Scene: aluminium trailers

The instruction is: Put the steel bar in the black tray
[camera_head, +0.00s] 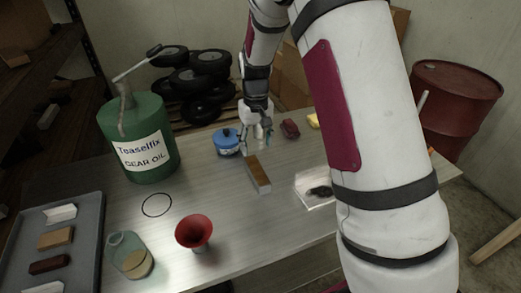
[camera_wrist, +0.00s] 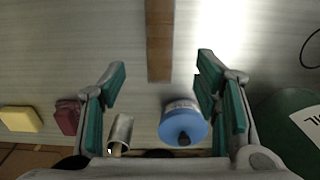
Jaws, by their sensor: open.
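A long narrow bar (camera_head: 258,174) lies on the table near its middle. Its top looks brown and its near end pale grey; I cannot tell from its look whether it is steel. In the wrist view the bar (camera_wrist: 160,40) runs from the top edge down to between the fingertips. My gripper (camera_wrist: 160,80) is open and empty, its teal-padded fingers on either side of the bar's end. In the head view my gripper (camera_head: 258,132) is over the table behind the bar. A dark grey tray (camera_head: 92,238) stands at the left with several blocks in it.
A blue can (camera_head: 227,142) and a metal cylinder (camera_wrist: 120,133) stand close to my gripper. A green oil can (camera_head: 140,150), red funnel (camera_head: 194,232), glass jar (camera_head: 128,255) and black ring (camera_head: 156,205) lie towards the tray. A clear bag (camera_head: 312,192) lies right.

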